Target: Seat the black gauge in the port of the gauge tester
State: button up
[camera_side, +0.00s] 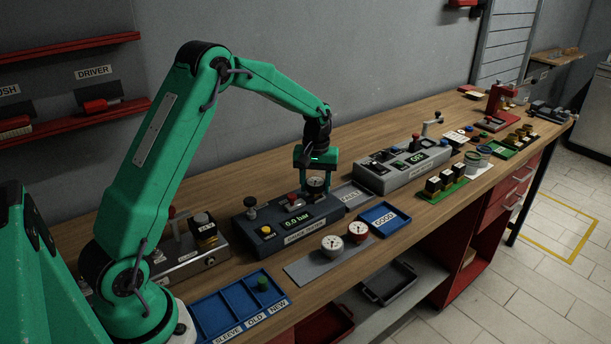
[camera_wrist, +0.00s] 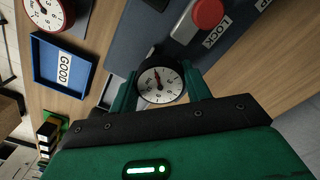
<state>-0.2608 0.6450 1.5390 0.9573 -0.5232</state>
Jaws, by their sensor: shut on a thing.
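The black gauge (camera_side: 316,183) has a round white dial and is held in my gripper (camera_side: 316,187) at the right end of the gauge tester. In the wrist view its dial (camera_wrist: 161,86) faces the camera between the two green fingers of my gripper (camera_wrist: 159,92). The gauge tester (camera_side: 282,239) is a dark box with a green display reading 0.0 bar. In the wrist view the tester (camera_wrist: 150,35) lies just beyond the gauge. The port is hidden under the gauge and fingers, so I cannot tell whether the gauge touches it.
A red LOCK knob (camera_wrist: 208,12) stands close to the gauge on the tester. A blue GOOD tray (camera_side: 402,219) lies to the right. White (camera_side: 332,245) and red (camera_side: 357,231) gauges stand on a grey plate in front. A grey display unit (camera_side: 405,172) stands behind right.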

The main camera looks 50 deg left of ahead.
jog(key=shift+f, duration=0.3)
dwell(0.4)
jog(key=shift+f, duration=0.25)
jog(key=shift+f, duration=0.15)
dwell(0.5)
jog(key=o, duration=1.1)
jog(key=shift+o, duration=0.7)
jog(key=shift+o, duration=1.2)
jog(key=shift+r, duration=0.2)
jog(key=shift+r, duration=3.35)
